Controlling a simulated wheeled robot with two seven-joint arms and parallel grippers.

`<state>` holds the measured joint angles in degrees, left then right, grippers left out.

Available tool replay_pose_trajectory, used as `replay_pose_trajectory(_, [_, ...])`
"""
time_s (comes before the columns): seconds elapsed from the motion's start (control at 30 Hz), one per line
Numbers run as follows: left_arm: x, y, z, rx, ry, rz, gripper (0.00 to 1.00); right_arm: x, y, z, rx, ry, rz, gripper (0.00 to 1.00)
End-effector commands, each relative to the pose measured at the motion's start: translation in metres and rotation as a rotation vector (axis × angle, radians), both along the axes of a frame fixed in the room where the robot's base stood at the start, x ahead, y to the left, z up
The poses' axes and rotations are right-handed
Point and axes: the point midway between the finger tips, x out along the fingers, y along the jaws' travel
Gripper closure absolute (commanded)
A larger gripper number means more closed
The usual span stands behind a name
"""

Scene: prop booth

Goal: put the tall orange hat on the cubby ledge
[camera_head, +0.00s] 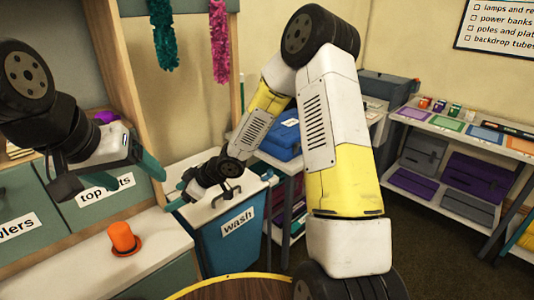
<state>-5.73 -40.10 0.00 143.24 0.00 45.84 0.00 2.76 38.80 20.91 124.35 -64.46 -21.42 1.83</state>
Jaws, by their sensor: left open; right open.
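The tall orange hat (123,238) stands upright, brim down, on the white ledge (75,268) in front of the cubby bins labelled "top hats" (88,205) and, in part, "...wlers" (15,240). Nothing holds the hat. My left gripper (108,172) is open and empty above and behind the hat, in front of the top hats bin. My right gripper (203,200) is open, to the right of the hat and above the corner by the wash bin. Its fingers are small and partly hidden by its own body.
A blue bin labelled "wash" (233,238) stands right of the ledge. A round wooden top with a yellow rim (235,289) is at the bottom. A purple item (106,117) lies behind my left gripper. Shelves with cases (474,180) stand at the right, and feather boas (219,42) hang above.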

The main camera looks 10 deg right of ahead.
Motion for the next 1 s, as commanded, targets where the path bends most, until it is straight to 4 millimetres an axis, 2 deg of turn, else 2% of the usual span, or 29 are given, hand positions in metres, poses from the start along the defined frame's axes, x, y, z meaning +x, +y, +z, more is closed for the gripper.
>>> replay_pose_trajectory(0.03, [0.000,0.000,0.000,0.000,0.000,0.000,0.24,0.012,-0.025,0.021,-0.063,-0.025,-0.075,0.29])
replay_pose_trajectory(0.1, [0.000,0.000,0.000,0.000,0.000,0.000,0.24,0.021,-0.061,0.046,-0.141,-0.034,-0.188,0.29])
replay_pose_trajectory(0.17, [0.000,0.000,0.000,0.000,0.000,0.000,0.24,0.023,-0.092,0.069,-0.194,-0.036,-0.288,0.29])
replay_pose_trajectory(0.27, [0.000,0.000,0.000,0.000,0.000,0.000,0.24,0.016,-0.142,0.108,-0.259,-0.026,-0.457,0.29])
replay_pose_trajectory(0.37, [0.000,0.000,0.000,0.000,0.000,0.000,0.24,-0.004,-0.186,0.145,-0.291,0.004,-0.621,0.29])
replay_pose_trajectory(0.5, [0.000,0.000,0.000,0.000,0.000,0.000,0.24,-0.052,-0.236,0.189,-0.279,0.079,-0.832,0.29])
replay_pose_trajectory(0.63, [0.000,0.000,0.000,0.000,0.000,0.000,0.24,-0.110,-0.264,0.217,-0.214,0.183,-0.990,0.29])
replay_pose_trajectory(0.8, [0.000,0.000,0.000,0.000,0.000,0.000,0.24,-0.180,-0.274,0.235,-0.091,0.330,-1.098,0.29])
replay_pose_trajectory(0.9, [0.000,0.000,0.000,0.000,0.000,0.000,0.24,-0.208,-0.271,0.239,-0.035,0.395,-1.118,0.29])
replay_pose_trajectory(1.0, [0.000,0.000,0.000,0.000,0.000,0.000,0.24,-0.224,-0.269,0.240,0.001,0.434,-1.123,0.29])
